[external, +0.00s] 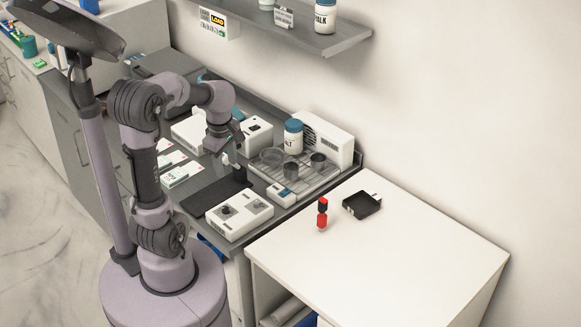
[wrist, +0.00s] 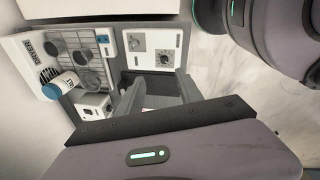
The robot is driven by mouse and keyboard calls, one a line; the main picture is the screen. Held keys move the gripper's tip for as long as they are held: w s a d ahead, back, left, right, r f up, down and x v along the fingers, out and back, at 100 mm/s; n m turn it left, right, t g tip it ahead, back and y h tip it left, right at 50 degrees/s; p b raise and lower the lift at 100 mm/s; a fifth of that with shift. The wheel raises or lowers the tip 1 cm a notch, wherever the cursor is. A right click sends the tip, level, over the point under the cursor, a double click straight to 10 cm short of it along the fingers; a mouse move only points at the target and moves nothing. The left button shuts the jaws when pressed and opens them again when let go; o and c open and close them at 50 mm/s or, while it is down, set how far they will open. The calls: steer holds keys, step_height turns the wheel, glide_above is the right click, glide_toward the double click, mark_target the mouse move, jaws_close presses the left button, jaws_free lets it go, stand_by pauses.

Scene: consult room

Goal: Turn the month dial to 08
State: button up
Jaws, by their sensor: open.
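A white box (external: 240,217) with two dark round dials on its top stands at the front edge of the grey counter. In the wrist view the box (wrist: 152,62) shows at the top middle, with one dial (wrist: 136,42) on a grey plate and another dial (wrist: 164,58) to its right. The dial markings are too small to read, so I cannot tell which is the month dial. My gripper (external: 238,172) hangs above the counter behind the box, apart from the dials. Its two fingers (wrist: 158,92) are spread and empty in the wrist view.
A wire rack (external: 303,182) with dark cups and a blue-lidded jar (external: 293,136) stand right of my gripper. A small white-and-blue device (external: 281,194) sits close beside the box. A dark mat (external: 205,196) lies left. The white table (external: 380,255) holds a red-and-black stamp (external: 322,215) and a black tray (external: 361,206).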

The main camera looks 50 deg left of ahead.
mark_target(225, 208)
steer(key=a+f+n+b, duration=0.1)
steer(key=f+n, duration=0.2)
steer(key=f, duration=0.3)
steer(key=w+a+f+n+g+b, duration=0.1)
steer(key=a+f+n+b, duration=0.1)
steer(key=f, duration=0.5)
steer(key=a+f+n+b, duration=0.1)
steer(key=f+n+b, duration=0.1)
steer(key=f, duration=0.4)
steer(key=shift+w+a+f+n+h, duration=0.1)
steer(key=shift+a+f+n+h, duration=0.1)
steer(key=shift+n, duration=0.2)
steer(key=shift+w+a+f+n+h, duration=0.1)
steer(key=shift+n+h, duration=0.1)
steer(key=shift+n, duration=0.2)
steer(key=shift+r, duration=0.1)
jaws_close()
